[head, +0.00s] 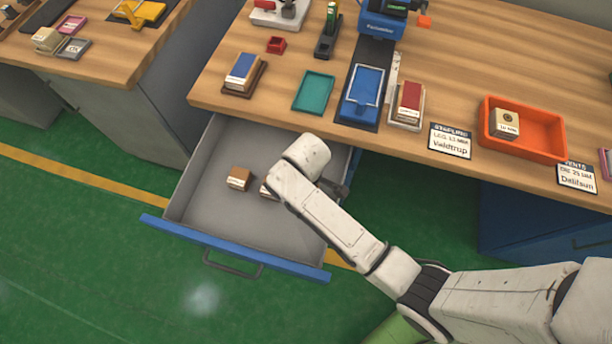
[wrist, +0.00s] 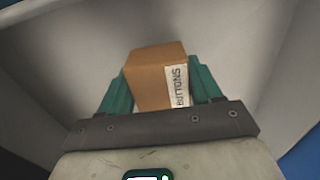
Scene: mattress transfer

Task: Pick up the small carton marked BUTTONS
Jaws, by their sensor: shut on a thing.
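The brown carton with a white label reading BUTTONS (wrist: 152,80) is in the wrist view, between the two green fingers of my gripper (wrist: 163,78). The fingers are shut on its two sides, and the label faces me at its right. Drawer walls surround it; I cannot tell whether it touches the drawer floor.
Another small brown carton (head: 239,178) lies in the drawer to the left. Green floor is clear in front of the drawer.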

